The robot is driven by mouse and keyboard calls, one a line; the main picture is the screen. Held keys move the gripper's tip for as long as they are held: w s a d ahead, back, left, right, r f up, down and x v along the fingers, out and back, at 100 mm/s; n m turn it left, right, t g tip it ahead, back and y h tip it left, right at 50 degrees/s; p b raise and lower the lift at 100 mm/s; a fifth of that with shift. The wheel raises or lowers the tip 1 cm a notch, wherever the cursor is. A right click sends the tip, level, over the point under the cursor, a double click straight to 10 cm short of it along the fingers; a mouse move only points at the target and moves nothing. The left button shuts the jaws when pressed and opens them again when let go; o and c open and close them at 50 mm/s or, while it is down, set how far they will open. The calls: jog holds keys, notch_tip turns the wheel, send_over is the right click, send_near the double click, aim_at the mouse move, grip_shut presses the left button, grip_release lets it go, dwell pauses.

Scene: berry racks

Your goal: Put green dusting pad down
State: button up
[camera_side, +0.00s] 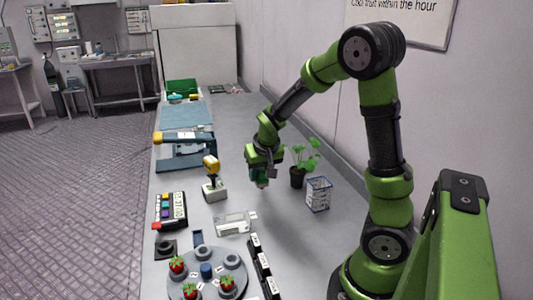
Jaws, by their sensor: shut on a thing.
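My gripper (262,174) is above the grey bench, left of the potted plant. It is shut on a small dark green thing, which looks like the green dusting pad (260,176). The pad is small and partly hidden by the fingers, so its shape is hard to make out. It appears to be held just above the bench top, but I cannot tell the exact gap.
A yellow-topped tool on a pale block (214,190) is to the left. A round rack with strawberries (238,272) is in front. Some bare bench (240,130) lies behind.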

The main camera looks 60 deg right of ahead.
jog(key=shift+s+a+f+m, duration=0.15)
jog(key=shift+s+f+m, duration=0.15)
jog(key=shift+s+f, duration=0.75)
jog(key=shift+f, duration=3.75)
jog(key=shift+f, duration=0.1)
jog(key=o, duration=1)
jog(key=shift+o, duration=0.2)
jog(key=v, duration=1.2)
jog(key=s+a+r+n+t+y, duration=0.2)
jog(key=s+a+r, duration=0.1)
jog(key=a+r, duration=0.3)
jog(key=s+a+r+n+t+y, duration=0.1)
jog(key=s+a+r+n+y, duration=0.1)
jog(key=a+r, duration=0.4)
jog(key=s+a+y, duration=0.1)
jog(key=a, duration=0.4)
jog(key=shift+s+a+r+n+t, duration=0.2)
jog(key=shift+s+n+t, duration=0.1)
jog(key=shift+n+t, duration=0.1)
